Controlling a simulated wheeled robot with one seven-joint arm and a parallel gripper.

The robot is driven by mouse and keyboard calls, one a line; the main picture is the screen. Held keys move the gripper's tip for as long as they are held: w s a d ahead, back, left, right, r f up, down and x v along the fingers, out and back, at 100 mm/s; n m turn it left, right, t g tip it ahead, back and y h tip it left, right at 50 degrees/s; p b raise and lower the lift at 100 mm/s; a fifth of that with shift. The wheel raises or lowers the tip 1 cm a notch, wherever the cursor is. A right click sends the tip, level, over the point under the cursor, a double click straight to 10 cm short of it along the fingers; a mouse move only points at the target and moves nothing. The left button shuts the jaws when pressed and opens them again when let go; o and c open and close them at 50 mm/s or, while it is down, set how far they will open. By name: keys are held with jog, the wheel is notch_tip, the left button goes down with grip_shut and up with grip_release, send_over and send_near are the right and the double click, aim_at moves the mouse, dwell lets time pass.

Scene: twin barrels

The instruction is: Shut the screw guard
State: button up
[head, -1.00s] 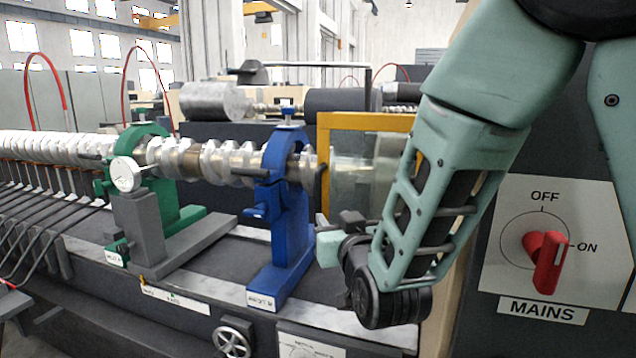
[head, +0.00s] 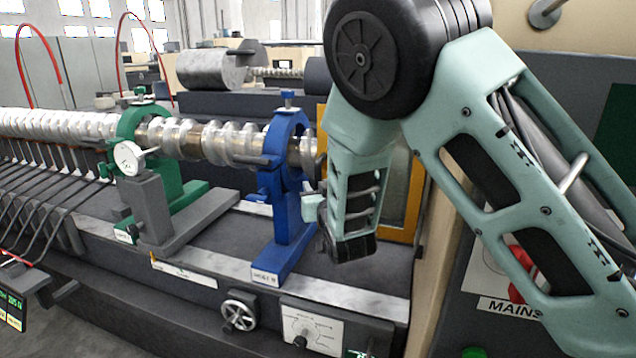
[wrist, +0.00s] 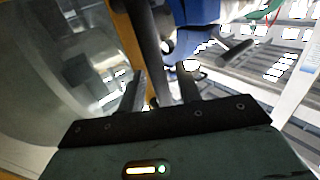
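The screw guard, a yellow-framed clear panel (head: 412,200), stands at the right end of the shaft, largely hidden behind my arm in the head view. In the wrist view its yellow frame (wrist: 128,42) runs down beside the clear pane at left. A dark upright bar (wrist: 146,45) passes beside the frame and reaches down between my fingers. My gripper (wrist: 161,88) is open, with a gap between the bar and the right finger; contact with the bar cannot be told. In the head view my gripper (head: 312,204) is partly hidden, close to the blue rest.
The blue steady rest (head: 290,205) stands just left of my gripper, and the green one (head: 150,190) farther left, both around the long shaft (head: 205,143). A handwheel (head: 238,316) is on the front. The red mains switch (head: 520,262) is partly behind my arm.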

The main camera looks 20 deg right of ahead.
jog(key=shift+w, duration=0.2)
jog(key=shift+c, duration=0.2)
grip_shut()
jog(key=shift+s+a+n+y+b, duration=0.3)
jog(key=shift+s+y+b, duration=0.3)
jog(key=shift+b, duration=0.35)
jog(key=shift+o, duration=0.2)
grip_release()
